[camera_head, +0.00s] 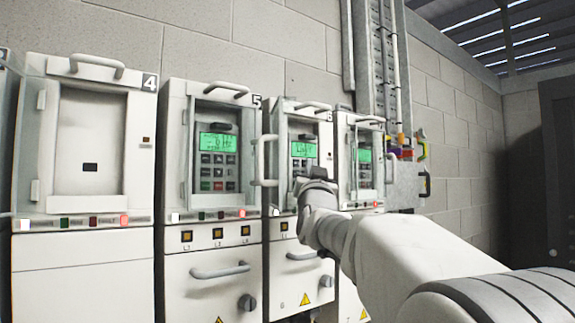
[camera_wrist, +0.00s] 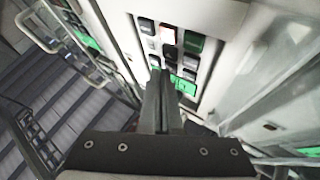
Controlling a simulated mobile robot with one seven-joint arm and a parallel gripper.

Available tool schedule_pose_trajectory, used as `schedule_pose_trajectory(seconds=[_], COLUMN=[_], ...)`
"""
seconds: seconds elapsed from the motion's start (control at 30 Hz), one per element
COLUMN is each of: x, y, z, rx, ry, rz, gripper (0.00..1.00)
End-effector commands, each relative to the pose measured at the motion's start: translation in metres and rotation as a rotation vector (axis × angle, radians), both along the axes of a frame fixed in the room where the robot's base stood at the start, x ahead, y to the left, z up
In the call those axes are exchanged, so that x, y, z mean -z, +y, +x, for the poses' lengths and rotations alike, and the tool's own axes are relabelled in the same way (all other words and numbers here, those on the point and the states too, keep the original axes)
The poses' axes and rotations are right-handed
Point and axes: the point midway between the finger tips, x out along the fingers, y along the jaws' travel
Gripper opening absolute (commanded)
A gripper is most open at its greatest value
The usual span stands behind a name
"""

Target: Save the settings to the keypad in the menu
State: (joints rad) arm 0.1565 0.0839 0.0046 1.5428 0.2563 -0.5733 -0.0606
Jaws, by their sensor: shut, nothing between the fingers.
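Several keypads with lit green screens sit in the row of drive cabinets. The drive 5 keypad (camera_head: 217,160) shows a screen with text too small to read surely, and rows of dark keys with one green and one red. The drive 6 keypad (camera_head: 303,150) shows its lit screen, and my arm hides most of its lower keys. My gripper (camera_wrist: 160,76) is shut and empty. Its fingertips point at a keypad (camera_wrist: 170,45) with dark, red and green keys in the wrist view. I cannot tell whether they touch it. In the head view my wrist hides the fingers.
Drive 4 (camera_head: 90,145) has an empty keypad recess at the left. Door handles (camera_head: 265,160) and clear open covers stick out beside the keypads. A further drive (camera_head: 364,160) stands to the right, and a cable tray (camera_head: 380,60) runs up the wall.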

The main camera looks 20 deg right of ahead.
Motion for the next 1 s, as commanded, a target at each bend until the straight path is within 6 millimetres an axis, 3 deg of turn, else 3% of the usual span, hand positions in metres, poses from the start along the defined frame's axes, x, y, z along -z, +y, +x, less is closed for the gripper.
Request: schedule_pose_trajectory(seconds=[1.0], x=[0.0016], y=[0.0069], z=[0.007], rx=[-0.009], ry=[0.002], rz=[0.001], gripper=[0.0])
